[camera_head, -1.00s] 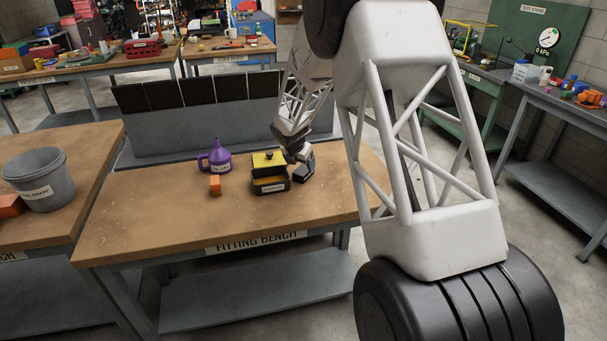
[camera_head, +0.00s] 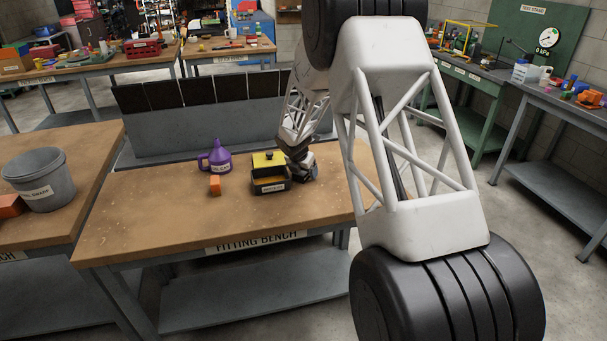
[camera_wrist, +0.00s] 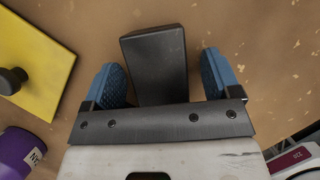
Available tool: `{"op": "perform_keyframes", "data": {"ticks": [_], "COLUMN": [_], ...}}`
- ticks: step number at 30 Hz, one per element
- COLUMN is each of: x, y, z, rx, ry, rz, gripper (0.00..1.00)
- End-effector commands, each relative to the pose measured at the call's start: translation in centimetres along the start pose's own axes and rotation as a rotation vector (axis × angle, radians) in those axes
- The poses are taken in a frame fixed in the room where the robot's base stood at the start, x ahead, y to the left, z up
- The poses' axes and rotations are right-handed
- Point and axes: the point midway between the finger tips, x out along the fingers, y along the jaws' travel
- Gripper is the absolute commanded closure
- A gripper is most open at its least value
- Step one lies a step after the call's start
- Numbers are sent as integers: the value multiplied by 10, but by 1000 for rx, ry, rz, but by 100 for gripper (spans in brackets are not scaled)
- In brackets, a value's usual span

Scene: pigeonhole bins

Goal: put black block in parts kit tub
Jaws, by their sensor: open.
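The black block (camera_wrist: 155,62) lies on the brown bench top in the wrist view, between the two blue finger pads of my gripper (camera_wrist: 161,75). The fingers are open, with a gap visible on each side of the block. In the head view my gripper (camera_head: 303,172) is low over the bench, just right of the parts kit tub (camera_head: 271,186), and the block cannot be made out there. The tub is dark with a white label. A yellow lid (camera_head: 268,160) with a black knob shows at its back; its exact seating is unclear. The lid (camera_wrist: 40,62) is left in the wrist view.
Grey pigeonhole bins (camera_head: 205,133) line the bench's back. The bench's front left (camera_head: 150,225) is clear. A grey bucket (camera_head: 40,180) stands on the left bench.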

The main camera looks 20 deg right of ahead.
Motion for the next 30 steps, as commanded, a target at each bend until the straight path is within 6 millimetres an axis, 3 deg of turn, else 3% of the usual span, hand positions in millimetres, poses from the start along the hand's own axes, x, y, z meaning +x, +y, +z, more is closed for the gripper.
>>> {"op": "perform_keyframes", "data": {"ticks": [4,18,20,30], "x": [0,0,-1,-4], "y": [0,0,0,0], "z": [0,0,1,2], "rx": [0,0,0,0], "ry": [0,0,-1,-1], "rz": [0,0,1,1], "gripper": [17,89,96,96]}}
